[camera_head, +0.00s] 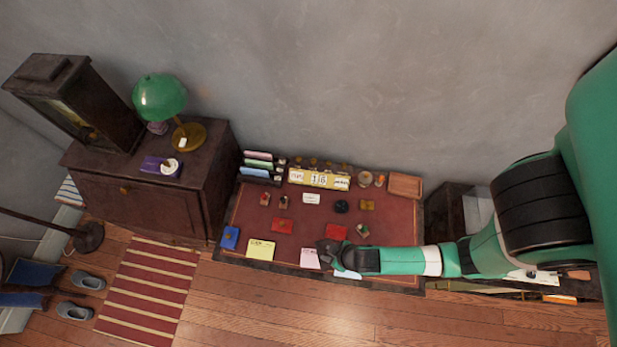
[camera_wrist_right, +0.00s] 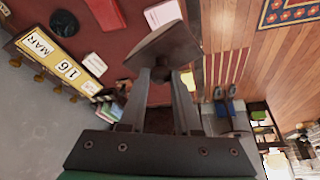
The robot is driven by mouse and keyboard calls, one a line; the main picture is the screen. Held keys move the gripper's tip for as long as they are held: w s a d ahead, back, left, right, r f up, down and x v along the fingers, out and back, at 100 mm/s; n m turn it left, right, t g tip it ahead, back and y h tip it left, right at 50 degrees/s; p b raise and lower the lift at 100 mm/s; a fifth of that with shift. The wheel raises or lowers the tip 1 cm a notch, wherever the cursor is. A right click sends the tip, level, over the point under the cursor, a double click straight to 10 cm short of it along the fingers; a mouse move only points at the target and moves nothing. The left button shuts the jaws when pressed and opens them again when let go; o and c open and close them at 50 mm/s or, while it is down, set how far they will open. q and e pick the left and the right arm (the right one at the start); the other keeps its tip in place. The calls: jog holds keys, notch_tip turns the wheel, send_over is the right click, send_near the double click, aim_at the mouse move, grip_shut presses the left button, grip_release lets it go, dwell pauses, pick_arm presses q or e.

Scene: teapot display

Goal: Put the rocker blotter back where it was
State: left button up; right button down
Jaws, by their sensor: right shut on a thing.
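My right gripper (camera_head: 330,257) is over the front part of the desk's red top (camera_head: 250,214), reaching in from the right. In the right wrist view the right gripper (camera_wrist_right: 163,82) is shut on the rocker blotter (camera_wrist_right: 163,46), a dark brown block between its fingertips. In the head view the blotter (camera_head: 326,247) is a small dark shape at the end of the gripper, close to the pink paper. Whether it touches the desk cannot be told. My left gripper is not in view.
A yellow calendar (camera_head: 319,179) stands at the back, between a letter rack (camera_head: 259,164) and a wooden tray (camera_head: 404,186). The desk's left middle has free room.

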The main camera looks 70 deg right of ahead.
jog(key=w+d+f+b, duration=0.2)
jog(key=d+f, duration=0.2)
jog(key=w+d+f+b, duration=0.3)
jog(key=d+f, duration=0.1)
jog(key=w+d+f+b, duration=0.3)
jog(key=f, duration=0.1)
jog(key=shift+d+f, duration=0.2)
jog(key=shift+d, duration=0.2)
jog(key=shift+f, duration=0.35)
jog(key=shift+r, duration=0.1)
jog(key=shift+f, duration=0.25)
jog(key=c, duration=0.6)
grip_release()
jog(key=shift+r, duration=0.1)
